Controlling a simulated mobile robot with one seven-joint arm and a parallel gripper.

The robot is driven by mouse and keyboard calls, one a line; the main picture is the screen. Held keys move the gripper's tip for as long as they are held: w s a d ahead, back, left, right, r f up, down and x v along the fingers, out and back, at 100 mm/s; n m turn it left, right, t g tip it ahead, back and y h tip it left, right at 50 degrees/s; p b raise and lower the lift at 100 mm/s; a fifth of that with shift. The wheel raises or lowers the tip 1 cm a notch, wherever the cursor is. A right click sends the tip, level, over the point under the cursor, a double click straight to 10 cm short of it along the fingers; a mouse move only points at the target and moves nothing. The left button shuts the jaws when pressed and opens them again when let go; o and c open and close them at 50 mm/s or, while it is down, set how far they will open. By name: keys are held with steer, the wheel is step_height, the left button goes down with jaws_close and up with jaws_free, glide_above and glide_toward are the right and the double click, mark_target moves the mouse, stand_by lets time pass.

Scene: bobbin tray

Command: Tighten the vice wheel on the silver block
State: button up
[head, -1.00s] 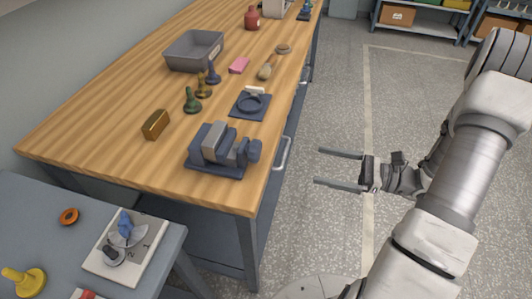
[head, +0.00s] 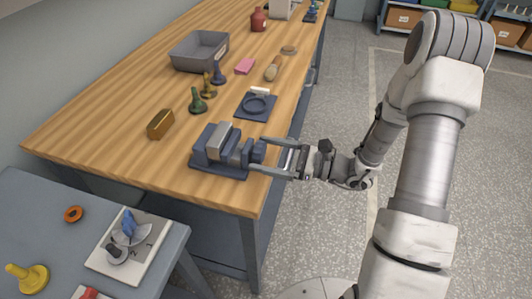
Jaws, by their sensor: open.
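The dark blue vice (head: 209,165) sits near the front right corner of the wooden bench. A silver block (head: 219,138) sits between its jaws. The vice wheel (head: 259,151) is on the right end of the vice, facing the bench edge. My gripper (head: 272,155) is open at the wheel, its two fingers pointing left, one on the far side and one on the near side of it. Whether the fingers touch the wheel I cannot tell.
A brass block (head: 161,124) lies left of the vice. Behind it stand green (head: 197,101), olive and blue bobbin-like pieces, and a blue plate with a ring (head: 256,104). A grey tray (head: 181,61) is further back. A lower grey table (head: 40,230) stands at front left.

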steer(key=c, duration=1.3)
steer(key=shift+c, duration=0.2)
steer(key=shift+r+m+p, duration=0.1)
steer(key=shift+m+p, duration=0.2)
steer(key=shift+p, duration=0.1)
steer(key=shift+r+m+p, duration=0.1)
steer(key=shift+m+p, duration=0.8)
steer(key=shift+p, duration=0.05)
steer(key=shift+m+p, duration=1.75)
steer(key=shift+m, duration=0.55)
steer(key=shift+f, duration=0.2)
